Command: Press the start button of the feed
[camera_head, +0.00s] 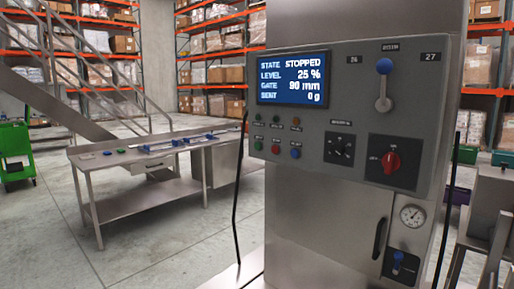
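A grey control panel (350,105) is fixed to a steel column right of the middle. Its blue display (293,78) reads STATE STOPPED, LEVEL 25 %, GATE 90 mm, SENT 0 g. Below the display is a row of small dark lamps (277,119). Under them sit a green button (258,146), a red button (276,150) and a blue button (295,153). The labels above these buttons are too small to read. Neither of my grippers is in view, and nothing touches the panel.
The panel also carries a blue-knobbed lever (384,85), a dark selector (339,149) and a red rotary switch (390,162). A gauge (412,215) and a blue-handled valve (397,262) sit below. A steel table (140,155) stands left; a black cable (238,190) hangs beside the column.

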